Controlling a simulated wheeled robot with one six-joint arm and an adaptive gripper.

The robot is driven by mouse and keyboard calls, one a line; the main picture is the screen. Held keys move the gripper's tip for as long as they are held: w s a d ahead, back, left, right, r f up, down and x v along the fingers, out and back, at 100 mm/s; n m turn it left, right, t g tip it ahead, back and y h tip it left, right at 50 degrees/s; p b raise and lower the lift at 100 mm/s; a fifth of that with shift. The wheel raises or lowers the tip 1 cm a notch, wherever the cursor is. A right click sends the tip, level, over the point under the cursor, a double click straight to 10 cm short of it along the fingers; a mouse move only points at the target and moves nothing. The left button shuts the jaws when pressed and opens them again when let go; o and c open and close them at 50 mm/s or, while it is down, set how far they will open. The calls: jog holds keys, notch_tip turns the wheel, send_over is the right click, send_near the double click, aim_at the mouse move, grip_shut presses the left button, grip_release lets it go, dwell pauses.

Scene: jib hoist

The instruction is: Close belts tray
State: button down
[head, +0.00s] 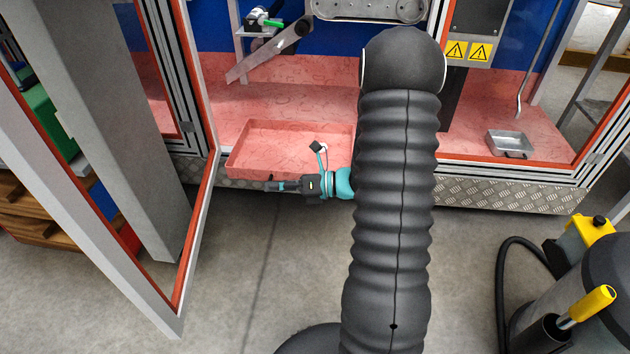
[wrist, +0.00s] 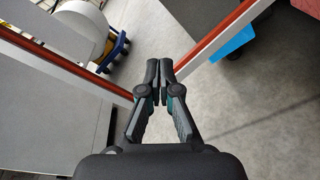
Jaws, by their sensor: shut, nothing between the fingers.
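The belts tray, which I take to be the shallow pinkish-red tray (head: 265,139), shows left of the middle in the head view. It looks empty where visible, and its front wall overhangs the diamond-plate sill of the cabinet. My arm hides its right end. My gripper (head: 268,186) is shut and empty, pointing left in front of and just below the tray's front wall. I cannot tell whether it touches the tray. The wrist view shows the shut fingertips (wrist: 160,73) between two red-edged frames; the tray is not recognisable there.
An open cabinet door (head: 196,235) with a red-edged frame stands left of my gripper. A small metal pan (head: 508,142) sits on the cabinet floor at right. A yellow-handled machine (head: 590,300) stands at lower right.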

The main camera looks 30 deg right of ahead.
jog(key=w+d+f+m+t+h+b, duration=0.15)
jog(key=d+f+m+t+h, duration=0.8)
jog(key=d+f+m, duration=1)
jog(key=d+f+x, duration=0.1)
jog(key=d+x, duration=0.1)
jog(key=x, duration=1.1)
jog(key=shift+w+d+g+h+p, duration=0.3)
jog(key=shift+d+g+h+p, duration=0.05)
jog(key=shift+d, duration=0.1)
jog(key=shift+f+n, duration=0.15)
jog(key=shift+n, duration=0.1)
